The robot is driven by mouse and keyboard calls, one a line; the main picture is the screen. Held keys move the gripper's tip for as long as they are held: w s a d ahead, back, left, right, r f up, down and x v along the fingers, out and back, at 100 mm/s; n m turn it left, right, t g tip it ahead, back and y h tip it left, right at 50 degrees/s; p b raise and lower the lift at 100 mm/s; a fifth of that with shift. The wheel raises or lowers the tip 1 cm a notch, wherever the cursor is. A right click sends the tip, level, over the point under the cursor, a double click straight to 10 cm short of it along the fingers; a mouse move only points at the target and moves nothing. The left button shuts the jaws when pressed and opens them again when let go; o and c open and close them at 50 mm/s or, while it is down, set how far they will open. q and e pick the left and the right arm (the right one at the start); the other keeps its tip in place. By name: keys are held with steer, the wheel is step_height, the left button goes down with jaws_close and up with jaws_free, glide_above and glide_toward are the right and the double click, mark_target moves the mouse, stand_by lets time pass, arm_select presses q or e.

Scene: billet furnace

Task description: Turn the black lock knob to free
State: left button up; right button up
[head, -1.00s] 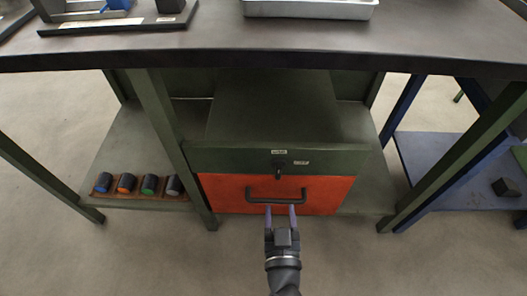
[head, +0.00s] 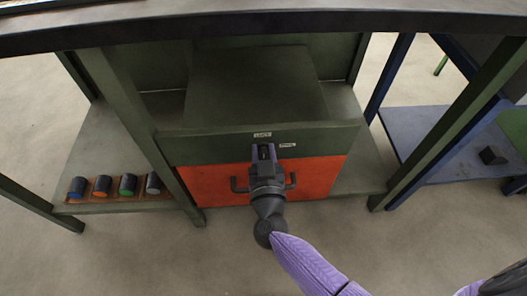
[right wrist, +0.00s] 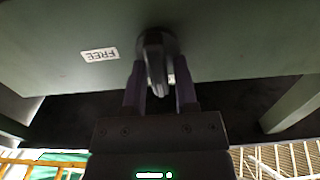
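The black lock knob (right wrist: 155,57) shows in the right wrist view on the green panel, its grip bar running up and down the picture. My right gripper (right wrist: 160,85) is open, with one finger on each side of the bar. A narrow gap shows between the bar and the right-hand finger; contact on the other side is unclear. The FREE label (right wrist: 100,54) lies left of the knob there. In the head view my right gripper (head: 263,152) covers the knob, just below the LOCK label (head: 262,135). My left gripper is out of view.
An orange drawer front (head: 215,183) with a dark handle (head: 238,186) sits below the green panel (head: 200,147). A rack (head: 120,205) with several coloured cylinders stands on the left shelf. The dark tabletop edge (head: 250,22) runs above. A blue shelf (head: 425,130) is at the right.

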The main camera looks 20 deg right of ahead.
jaws_close()
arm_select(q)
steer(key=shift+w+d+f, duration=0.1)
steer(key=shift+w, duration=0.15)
